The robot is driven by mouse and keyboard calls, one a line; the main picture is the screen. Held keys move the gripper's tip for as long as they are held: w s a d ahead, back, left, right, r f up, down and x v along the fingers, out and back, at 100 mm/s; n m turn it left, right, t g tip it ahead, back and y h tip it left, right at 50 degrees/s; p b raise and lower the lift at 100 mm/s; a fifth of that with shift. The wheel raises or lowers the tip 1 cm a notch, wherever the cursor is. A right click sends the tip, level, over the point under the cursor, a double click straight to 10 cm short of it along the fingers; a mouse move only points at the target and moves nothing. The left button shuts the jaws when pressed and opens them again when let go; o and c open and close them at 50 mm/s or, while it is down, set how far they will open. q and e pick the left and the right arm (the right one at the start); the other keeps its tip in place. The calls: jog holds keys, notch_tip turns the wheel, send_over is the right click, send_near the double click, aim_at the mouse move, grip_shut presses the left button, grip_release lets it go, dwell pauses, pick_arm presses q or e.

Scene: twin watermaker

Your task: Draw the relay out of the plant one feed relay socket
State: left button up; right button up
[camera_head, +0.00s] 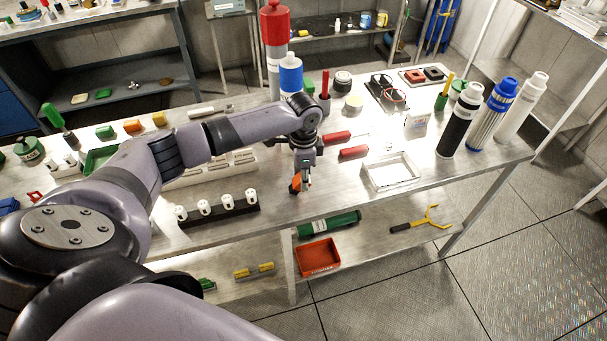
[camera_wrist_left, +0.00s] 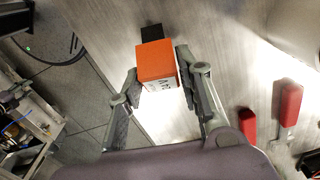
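An orange block with a pale label, which looks like the relay (camera_wrist_left: 157,62), sits between the fingertips of my left gripper (camera_wrist_left: 158,68) in the left wrist view. A small black part (camera_wrist_left: 152,33) shows just beyond it; whether this is a socket or part of the block I cannot tell. In the head view my left gripper (camera_head: 303,178) points down above the front of the bench, with the orange relay (camera_head: 296,184) at its tips. The fingers are close on both sides of the block, but contact is not clear. My right gripper is not in view.
A black strip with white knobs (camera_head: 218,208) lies left of the gripper. Red-handled tools (camera_head: 353,152) and a white tray (camera_head: 391,171) lie to the right. Tall bottles (camera_head: 290,78) stand behind. The bench's front edge is close; a red bin (camera_head: 318,258) sits below.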

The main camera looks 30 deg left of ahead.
pick_arm(q)
jog(key=o, duration=0.4)
jog(key=shift+r, duration=0.1)
notch_tip(320, 180, up, 12)
dwell(0.5)
dwell(0.5)
